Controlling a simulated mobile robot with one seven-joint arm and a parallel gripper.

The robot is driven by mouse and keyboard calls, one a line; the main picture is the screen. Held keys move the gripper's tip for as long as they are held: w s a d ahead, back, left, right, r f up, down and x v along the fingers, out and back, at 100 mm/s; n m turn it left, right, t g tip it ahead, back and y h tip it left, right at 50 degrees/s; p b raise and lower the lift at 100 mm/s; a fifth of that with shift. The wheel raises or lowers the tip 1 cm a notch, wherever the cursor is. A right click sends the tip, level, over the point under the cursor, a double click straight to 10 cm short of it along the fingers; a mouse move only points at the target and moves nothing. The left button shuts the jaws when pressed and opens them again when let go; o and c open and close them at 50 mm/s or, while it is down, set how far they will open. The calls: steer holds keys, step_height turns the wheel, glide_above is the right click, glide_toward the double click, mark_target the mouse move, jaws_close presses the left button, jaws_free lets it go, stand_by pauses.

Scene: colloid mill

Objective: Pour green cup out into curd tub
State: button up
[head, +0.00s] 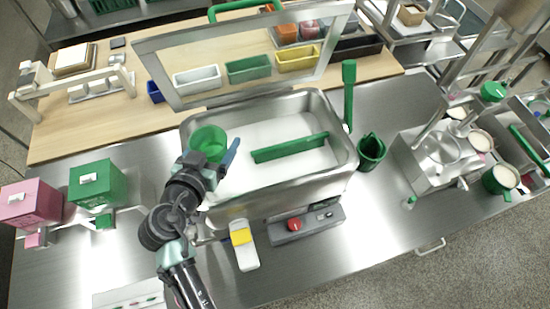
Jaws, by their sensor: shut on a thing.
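My gripper (221,157) is shut on a green cup (207,138) at the left end of the steel tub. The cup is held over or near the tub's left rim; its exact height is hard to tell. I look into its round mouth, and any contents cannot be made out. The steel curd tub (342,172) stands in the middle of the bench with white material (285,133) inside. A green bar (290,147) lies across the inside of the tub. A raised clear-paned lid frame (155,75) stands behind the tub.
A green container (371,152) and an upright green paddle (348,90) are right of the tub. Pink (30,203) and green (98,186) boxes stand left. A control box with a red knob (294,225) is in front. Steel machinery (440,150) stands right.

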steer(key=shift+d, duration=0.1)
steer(key=d+f+m+y+p, duration=0.1)
steer(key=m+y, duration=0.1)
steer(key=d+m+y+p, duration=0.1)
steer(key=m+y+p, duration=0.1)
steer(key=m, duration=0.1)
steer(key=d+f+m+y+p, duration=0.1)
steer(key=d+m+y, duration=0.1)
steer(key=shift+w+f+g, duration=0.15)
steer(key=shift+f+g, duration=0.15)
stand_by(1.1)
steer(key=shift+d+r+m+y+b, duration=0.1)
steer(key=shift+r+m+y+b, duration=0.25)
steer(key=shift+m+y+b, duration=0.5)
steer(key=shift+d+r+b, duration=0.1)
steer(key=shift+r+b, duration=0.15)
steer(key=shift+b, duration=0.35)
steer(key=shift+d+f+m+y+b, duration=0.4)
steer(key=shift+d+m+b, duration=0.3)
steer(key=shift+b, duration=1.1)
steer(key=shift+d+r+m+t+y+b, duration=0.1)
steer(key=shift+r+m+t+y+b, duration=0.35)
steer(key=shift+m+b, duration=0.1)
